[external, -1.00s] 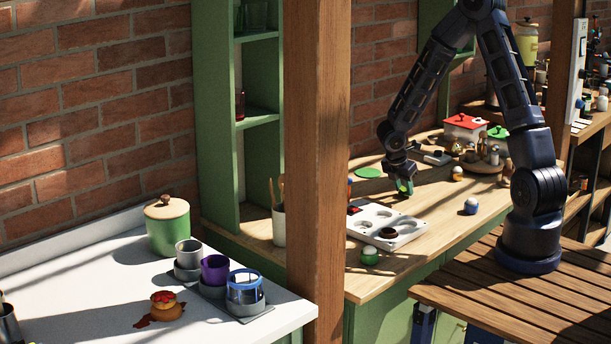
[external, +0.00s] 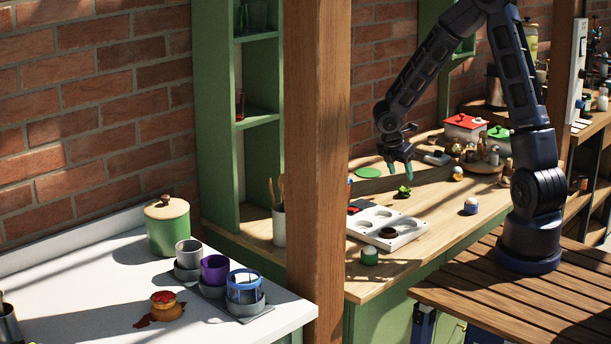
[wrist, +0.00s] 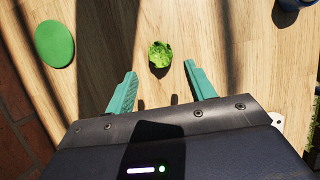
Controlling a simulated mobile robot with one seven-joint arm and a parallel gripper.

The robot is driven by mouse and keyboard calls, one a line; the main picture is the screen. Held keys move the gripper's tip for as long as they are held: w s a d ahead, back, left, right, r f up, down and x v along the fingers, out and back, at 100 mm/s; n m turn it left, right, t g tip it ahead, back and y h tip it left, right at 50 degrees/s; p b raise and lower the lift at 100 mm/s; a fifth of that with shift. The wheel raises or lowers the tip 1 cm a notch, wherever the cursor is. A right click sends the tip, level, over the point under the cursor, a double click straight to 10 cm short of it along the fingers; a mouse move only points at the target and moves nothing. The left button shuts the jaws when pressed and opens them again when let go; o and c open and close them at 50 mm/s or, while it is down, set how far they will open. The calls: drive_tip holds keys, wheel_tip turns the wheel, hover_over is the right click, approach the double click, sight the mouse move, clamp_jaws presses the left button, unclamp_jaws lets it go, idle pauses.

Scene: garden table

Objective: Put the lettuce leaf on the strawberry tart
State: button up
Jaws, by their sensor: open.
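The lettuce leaf (external: 404,191) is a small bright green clump lying on the wooden tabletop. It also shows in the wrist view (wrist: 160,54), centred between my fingers and a little beyond their tips. My gripper (external: 400,171) is open and empty, pointing down just above the leaf, apart from it. Its teal fingers show spread wide in the wrist view (wrist: 160,71). What looks like the strawberry tart (external: 164,299), a small golden pastry with a red top, sits far left on the white counter (external: 85,290).
A white tray with round wells (external: 408,224) holds a dark round item, nearer than the leaf. A green disc (external: 368,173) lies beyond it; a blue object (external: 471,207) stands right. A wooden post (external: 318,180) stands between the surfaces in this view. Cups and a green jar stand near the pastry.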

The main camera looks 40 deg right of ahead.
drive_tip(key=s+a+r+m, duration=0.1)
drive_tip(key=s+r+m, duration=0.15)
drive_tip(key=r, duration=0.45)
drive_tip(key=s+a+r+m, duration=0.1)
drive_tip(key=s+r+m, duration=0.15)
drive_tip(key=r, duration=0.35)
drive_tip(key=s+a+r+m+t+y, duration=0.1)
drive_tip(key=s+r+m+t+y, duration=0.1)
drive_tip(key=s+r+m, duration=0.4)
drive_tip(key=s+a+r+m+t+y, duration=0.1)
drive_tip(key=s+r+m, duration=0.5)
drive_tip(key=s, duration=0.9)
drive_tip(key=shift+a+r+t+y, duration=0.3)
drive_tip(key=shift+r+t+y, duration=0.35)
drive_tip(key=shift+r, duration=0.3)
drive_tip(key=shift+o, duration=0.6)
drive_tip(key=shift+s+a+r+m, duration=0.1)
drive_tip(key=shift+s+m, duration=0.4)
